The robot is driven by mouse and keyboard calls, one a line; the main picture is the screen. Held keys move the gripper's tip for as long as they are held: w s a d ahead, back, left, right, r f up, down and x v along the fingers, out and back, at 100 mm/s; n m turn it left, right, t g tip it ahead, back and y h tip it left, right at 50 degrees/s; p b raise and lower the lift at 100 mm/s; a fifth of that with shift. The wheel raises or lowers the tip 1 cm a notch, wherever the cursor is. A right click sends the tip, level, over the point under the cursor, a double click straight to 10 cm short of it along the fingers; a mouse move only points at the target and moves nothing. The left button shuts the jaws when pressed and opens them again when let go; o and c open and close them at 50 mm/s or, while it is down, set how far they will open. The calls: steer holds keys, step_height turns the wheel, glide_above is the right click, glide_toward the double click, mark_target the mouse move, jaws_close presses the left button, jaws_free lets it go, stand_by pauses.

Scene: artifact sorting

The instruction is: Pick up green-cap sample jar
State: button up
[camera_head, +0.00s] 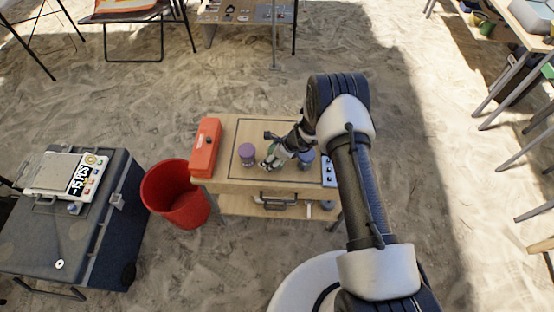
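My gripper (270,161) reaches down over the small wooden table (228,186) at the centre of the head view. Its fingers are small and dark here, and I cannot tell whether they are open or shut. A faint greenish patch shows among the fingers, but I cannot make out a green-cap jar there. A jar with a purple cap (247,152) stands upright just left of the fingertips. Another purplish-blue jar (306,159) stands to the right, partly hidden by my wrist.
A red-orange case (205,147) lies along the table's left edge. A white panel with buttons (328,172) is at its right edge. A red bin (176,200) stands left of the table, beside a dark chest (115,215) carrying a scale (62,177). Open sand lies behind the table.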

steer(key=shift+c, duration=0.4)
steer(key=c, duration=1.2)
steer(key=shift+o, duration=0.2)
steer(key=shift+r, duration=0.2)
